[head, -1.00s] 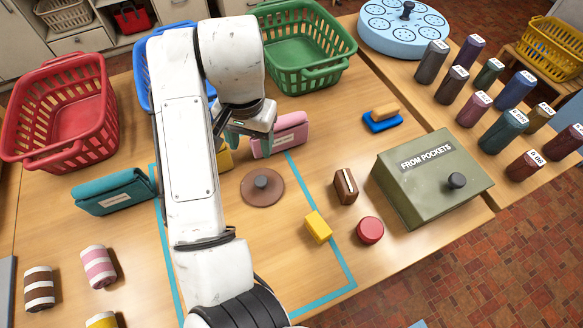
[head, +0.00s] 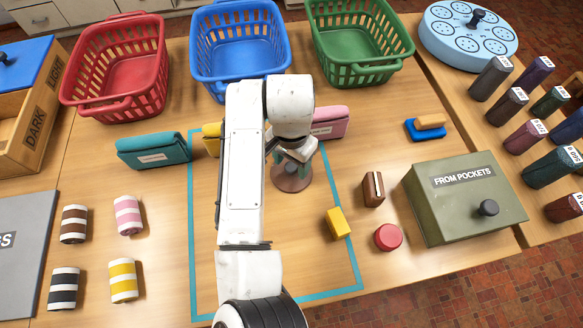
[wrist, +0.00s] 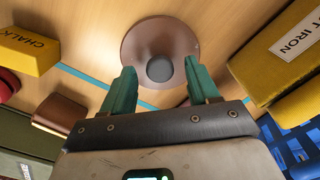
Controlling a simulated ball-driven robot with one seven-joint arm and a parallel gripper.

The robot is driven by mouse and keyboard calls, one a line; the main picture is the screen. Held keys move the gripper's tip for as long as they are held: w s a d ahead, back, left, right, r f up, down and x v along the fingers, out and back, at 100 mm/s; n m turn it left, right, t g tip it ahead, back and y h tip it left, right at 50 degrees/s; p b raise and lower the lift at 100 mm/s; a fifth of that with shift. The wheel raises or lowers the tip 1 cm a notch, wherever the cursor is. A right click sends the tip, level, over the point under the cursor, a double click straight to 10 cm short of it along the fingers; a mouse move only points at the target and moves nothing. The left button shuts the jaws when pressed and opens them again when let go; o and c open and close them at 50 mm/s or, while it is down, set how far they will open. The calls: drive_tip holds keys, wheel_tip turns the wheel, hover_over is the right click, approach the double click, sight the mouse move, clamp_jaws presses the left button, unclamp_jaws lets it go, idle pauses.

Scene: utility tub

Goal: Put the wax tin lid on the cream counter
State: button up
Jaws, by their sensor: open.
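The wax tin lid, a flat brown disc with a dark round knob, lies on the wooden table. It shows in the head view (head: 291,184), partly hidden by my gripper (head: 291,165), and in the wrist view (wrist: 190,38). In the wrist view my gripper (wrist: 161,78) is open, its two green fingers apart on either side of the knob's near edge and holding nothing. It is over or just short of the knob; the exact height gap cannot be told. Cream cabinets (head: 38,18) stand at the top left; their counter top is not clearly in view.
A pink pouch (head: 330,121), yellow pouch (wrist: 261,50) and teal pouch (head: 152,150) lie nearby. A yellow block (head: 338,223), brown wallet (head: 373,190) and red tin (head: 388,237) lie right. Red, blue and green baskets line the back. A green box (head: 450,205) stands right.

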drive_tip(key=shift+f, duration=0.7)
drive_tip(key=shift+c, duration=0.3)
clamp_jaws()
drive_tip(key=shift+r, duration=0.1)
